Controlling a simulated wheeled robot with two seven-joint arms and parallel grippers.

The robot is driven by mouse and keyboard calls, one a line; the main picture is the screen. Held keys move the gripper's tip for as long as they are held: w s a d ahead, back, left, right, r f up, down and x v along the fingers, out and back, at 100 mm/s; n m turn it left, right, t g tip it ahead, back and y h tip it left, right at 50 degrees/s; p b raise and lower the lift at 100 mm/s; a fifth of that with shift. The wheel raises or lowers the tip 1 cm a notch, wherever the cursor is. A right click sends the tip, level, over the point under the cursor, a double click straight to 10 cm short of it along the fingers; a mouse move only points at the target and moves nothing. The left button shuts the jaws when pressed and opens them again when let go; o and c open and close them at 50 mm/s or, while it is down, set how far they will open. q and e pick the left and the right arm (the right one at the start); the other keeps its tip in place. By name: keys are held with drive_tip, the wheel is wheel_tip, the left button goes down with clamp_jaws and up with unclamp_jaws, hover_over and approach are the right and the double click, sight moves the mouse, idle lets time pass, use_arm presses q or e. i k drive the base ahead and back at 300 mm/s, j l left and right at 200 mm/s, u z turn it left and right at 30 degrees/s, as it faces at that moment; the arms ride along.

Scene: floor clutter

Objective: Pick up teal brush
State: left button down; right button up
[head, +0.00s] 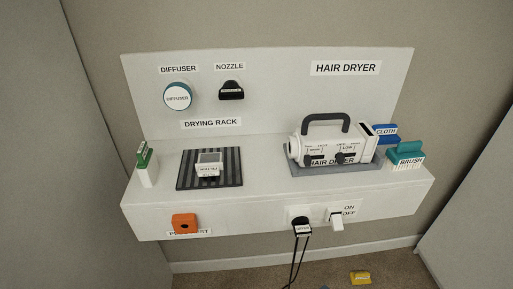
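The teal brush (406,153) stands at the right end of the white shelf, with a white label reading BRUSH on its front. It is just right of the hair dryer (322,148) and in front of the blue cloth item (386,132). Its lower part is light coloured. Neither of my grippers shows in the head view.
The hair dryer sits on a grey mat in the right half of the shelf (265,182). A striped drying rack (232,180) holds a small white item. A green-topped white bottle (146,165) stands at the left end. A black plug and cord (302,228) hang at the front.

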sight(406, 155)
drive_tip(key=i+l+u, duration=0.15)
drive_tip(key=l, duration=0.3)
drive_tip(key=i+l+u, duration=0.15)
drive_tip(key=l, duration=0.3)
drive_tip(key=i+l+u, duration=0.15)
drive_tip(key=l, duration=0.3)
